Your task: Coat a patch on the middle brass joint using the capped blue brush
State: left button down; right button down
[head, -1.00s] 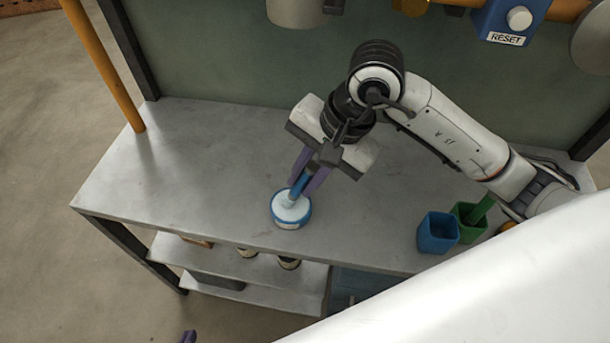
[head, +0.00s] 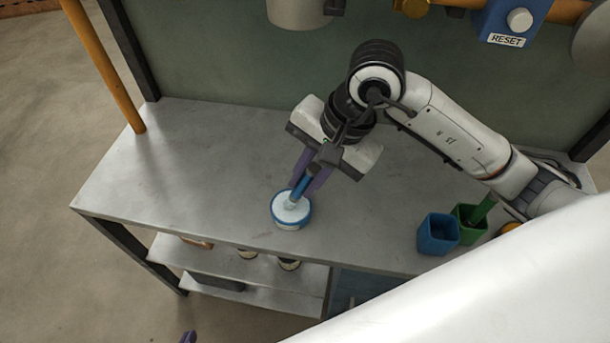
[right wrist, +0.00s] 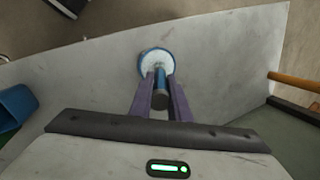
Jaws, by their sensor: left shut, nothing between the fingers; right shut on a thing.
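My right gripper (head: 303,186) has purple fingers shut on the blue brush (head: 300,186). The brush is tilted, its lower end at the white top of a round, blue-rimmed tub (head: 291,222) on the bench. In the right wrist view, the brush's blue handle (right wrist: 160,80) is between the fingers (right wrist: 159,92), and the tub (right wrist: 144,66) lies beyond. I cannot tell whether the bristles touch the tub's contents. A brass piece (head: 412,7) on the pipe is cut by the top edge; I cannot tell which joint it is. Only the tip of my left gripper (head: 188,337) shows, at the bottom edge.
The grey bench (head: 200,170) is clear to the left. A blue cup (head: 437,235) and a green cup (head: 467,222) with a green handle stand at the right. A blue box (head: 507,22) labelled RESET and a grey cylinder (head: 297,12) are above. An orange post (head: 103,65) rises at left.

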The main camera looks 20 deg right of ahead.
jog(key=shift+w+r+p, duration=0.1)
jog(key=shift+r+p, duration=1.5)
jog(key=shift+r, duration=1.75)
